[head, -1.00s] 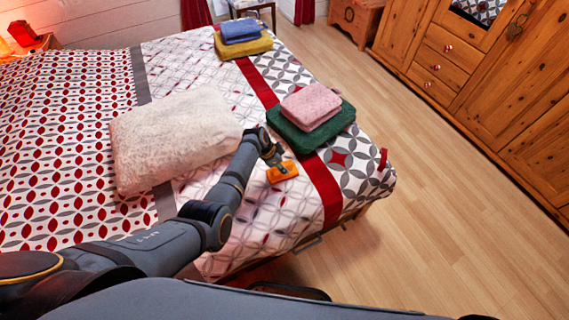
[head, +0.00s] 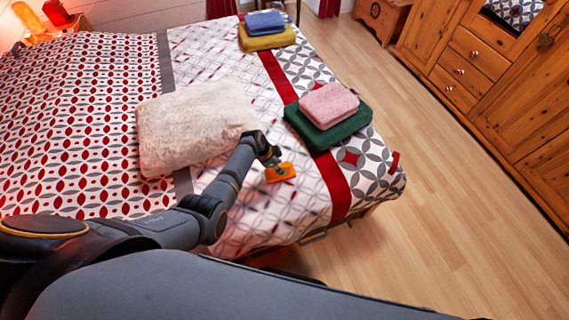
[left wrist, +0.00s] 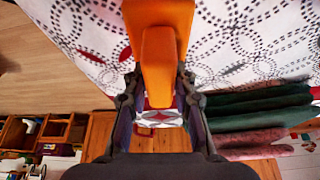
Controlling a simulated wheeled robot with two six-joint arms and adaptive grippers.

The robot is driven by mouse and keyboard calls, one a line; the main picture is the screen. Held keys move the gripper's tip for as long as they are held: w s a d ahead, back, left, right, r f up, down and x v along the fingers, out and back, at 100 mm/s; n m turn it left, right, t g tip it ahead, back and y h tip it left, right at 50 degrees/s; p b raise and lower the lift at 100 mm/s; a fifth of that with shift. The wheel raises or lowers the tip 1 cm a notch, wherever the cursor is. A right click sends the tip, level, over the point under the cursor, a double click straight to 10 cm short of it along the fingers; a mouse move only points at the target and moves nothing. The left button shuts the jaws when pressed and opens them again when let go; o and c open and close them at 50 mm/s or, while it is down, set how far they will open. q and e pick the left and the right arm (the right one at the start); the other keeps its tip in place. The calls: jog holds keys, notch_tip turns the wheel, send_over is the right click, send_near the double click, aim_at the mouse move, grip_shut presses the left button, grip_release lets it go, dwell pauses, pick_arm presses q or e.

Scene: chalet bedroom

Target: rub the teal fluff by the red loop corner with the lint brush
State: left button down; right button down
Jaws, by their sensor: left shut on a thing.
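The lint brush, with an orange back (head: 281,173), is in my left gripper (head: 270,158). The gripper is shut on its orange handle, which also shows in the left wrist view (left wrist: 160,65). The brush is over the patterned bed cover, left of the red stripe; I cannot tell whether it touches the cloth. The red loop (head: 394,162) stands at the bed's near right corner, well to the right of the brush. I cannot make out any teal fluff in either view. My right gripper is not in view.
A pink folded towel (head: 328,101) on a green one (head: 343,132) lies between brush and right bed edge. A cream pillow (head: 190,125) lies left of the gripper. Blue and yellow folded cloths (head: 267,40) lie farther back. Wooden floor (head: 450,200) is clear right of the bed.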

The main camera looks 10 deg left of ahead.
aim_at(271, 170)
pick_arm(q)
jog(key=shift+s+a+p, duration=0.55)
jog(key=shift+a, duration=0.25)
jog(key=shift+s+a+p, duration=0.5)
jog(key=shift+s+a, duration=0.05)
jog(key=shift+a, duration=0.2)
jog(key=shift+w+d+r, duration=0.1)
jog(key=shift+r, duration=0.25)
notch_tip(271, 170, up, 5)
jog(key=p, duration=0.5)
jog(key=shift+w+r+p, duration=0.1)
jog(key=shift+r+p, duration=0.1)
jog(key=shift+p, duration=0.1)
jog(key=shift+r, duration=0.1)
notch_tip(271, 170, up, 3)
jog(key=p, duration=0.3)
